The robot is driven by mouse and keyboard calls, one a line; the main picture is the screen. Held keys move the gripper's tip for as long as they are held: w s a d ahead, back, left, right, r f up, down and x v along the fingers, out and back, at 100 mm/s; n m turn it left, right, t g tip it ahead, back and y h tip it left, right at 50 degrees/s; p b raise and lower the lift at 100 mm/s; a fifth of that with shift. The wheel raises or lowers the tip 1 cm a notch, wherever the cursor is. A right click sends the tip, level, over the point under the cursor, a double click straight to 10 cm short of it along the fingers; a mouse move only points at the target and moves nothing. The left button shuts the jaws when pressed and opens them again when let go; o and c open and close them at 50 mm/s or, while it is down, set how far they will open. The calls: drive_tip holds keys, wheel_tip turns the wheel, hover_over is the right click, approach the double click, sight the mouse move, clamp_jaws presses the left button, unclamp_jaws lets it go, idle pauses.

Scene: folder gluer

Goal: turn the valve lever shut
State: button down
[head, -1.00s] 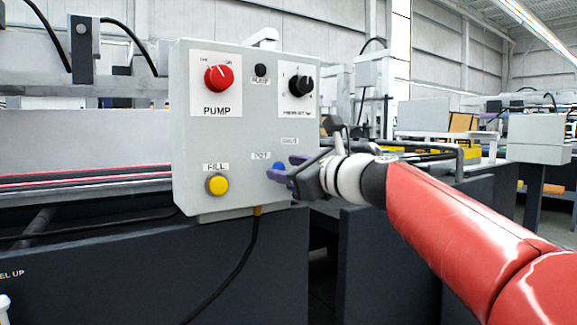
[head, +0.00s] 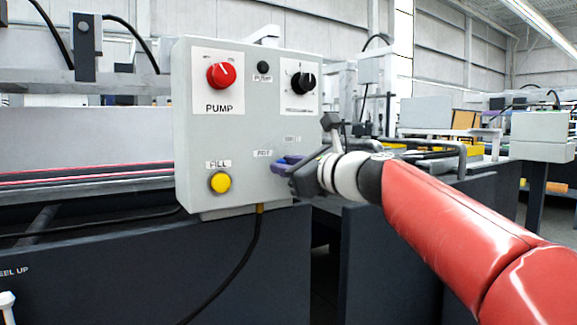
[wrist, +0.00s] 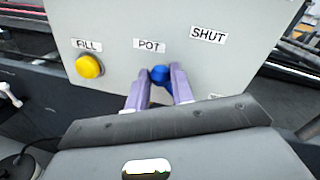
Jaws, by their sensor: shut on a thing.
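The blue valve lever (wrist: 160,74) is on the face of the grey control box, just below the POT label (wrist: 149,44) in the wrist view. The SHUT label (wrist: 209,35) is up and to the right of it there. My gripper (head: 281,164) is at the lower right of the box in the head view. Its purple fingers, also in the wrist view (wrist: 161,80), stand one on each side of the lever and are shut on it. In the head view the fingers cover most of the lever, so its exact angle is hard to tell.
The grey control box (head: 245,130) also carries a red PUMP knob (head: 221,75), a black knob (head: 303,83), a small black button (head: 263,67) and a yellow FILL button (head: 220,183). A cable (head: 250,245) hangs below. A bent rail (head: 440,143) runs behind my arm.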

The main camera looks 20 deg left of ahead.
drive_tip(key=shift+w+d+r, duration=0.1)
drive_tip(key=shift+r, duration=0.05)
drive_tip(key=m+p, duration=0.1)
drive_tip(key=w+d+r+m+p, duration=0.1)
drive_tip(key=m, duration=0.1)
drive_tip(key=m+p, duration=0.1)
drive_tip(key=shift+w+d+r+m+t, duration=0.15)
drive_tip(key=shift+w+m+t, duration=0.15)
drive_tip(key=shift+w+d+r+m+t+y+p, duration=0.1)
drive_tip(key=shift+w+d+m+t+y+p, duration=0.3)
drive_tip(key=shift+m+p, duration=0.6)
drive_tip(key=shift+w+d+m+p, duration=0.2)
drive_tip(key=shift+w+m, duration=0.05)
drive_tip(key=shift+m, duration=0.45)
drive_tip(key=shift+w+d+m+p, duration=0.15)
drive_tip(key=shift+w+d+m, duration=0.1)
drive_tip(key=shift+m, duration=0.45)
drive_tip(key=c, duration=1.2)
unclamp_jaws()
drive_tip(key=shift+d, duration=0.1)
